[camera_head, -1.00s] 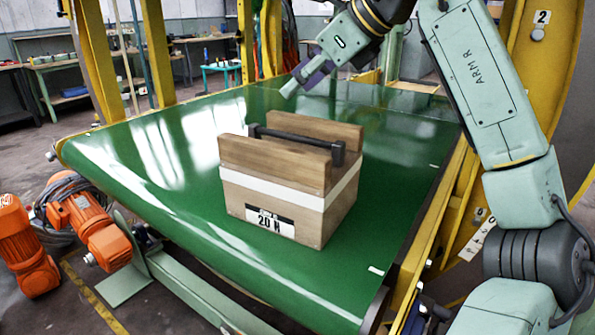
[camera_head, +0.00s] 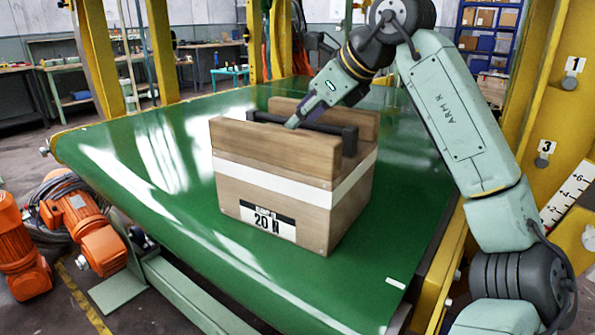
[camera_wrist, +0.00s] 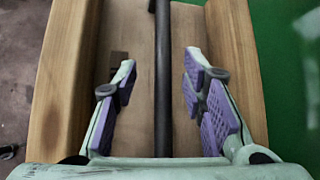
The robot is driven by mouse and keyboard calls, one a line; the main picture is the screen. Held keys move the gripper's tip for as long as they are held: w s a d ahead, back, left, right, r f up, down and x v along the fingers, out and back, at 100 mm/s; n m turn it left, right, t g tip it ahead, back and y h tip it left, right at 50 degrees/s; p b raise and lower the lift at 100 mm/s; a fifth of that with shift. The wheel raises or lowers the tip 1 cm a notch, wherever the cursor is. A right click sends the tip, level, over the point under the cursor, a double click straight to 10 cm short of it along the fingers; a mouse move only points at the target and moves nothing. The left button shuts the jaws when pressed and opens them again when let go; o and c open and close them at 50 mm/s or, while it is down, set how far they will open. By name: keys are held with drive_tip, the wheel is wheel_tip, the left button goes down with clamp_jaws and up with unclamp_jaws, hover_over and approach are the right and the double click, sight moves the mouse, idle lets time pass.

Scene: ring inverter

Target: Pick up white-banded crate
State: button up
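The white-banded crate (camera_head: 258,182) sits upright on the green belt, wooden with a white band and a "20 N" label on its front. A dark bar handle (camera_head: 305,132) spans between its two raised wooden sides; the bar also shows in the wrist view (camera_wrist: 162,70). My gripper (camera_head: 295,121) is at the crate's top, by the handle. In the wrist view my gripper (camera_wrist: 160,90) is open, with one purple-padded finger on each side of the bar and a gap visible on both sides. The fingertips lie between the wooden sides.
The green belt (camera_head: 130,200) has free room around the crate. Yellow frame posts (camera_head: 97,60) stand behind and at the right. Orange motors (camera_head: 95,240) sit low at the left, beside the belt. Workbenches (camera_head: 80,75) and blue shelves (camera_head: 487,25) are farther back.

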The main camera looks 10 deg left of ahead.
drive_tip(key=x, duration=0.4)
drive_tip(key=shift+w+r, duration=0.1)
drive_tip(key=shift+r, duration=0.05)
drive_tip(key=shift+c, duration=0.6)
clamp_jaws()
drive_tip(key=shift+r, duration=0.1)
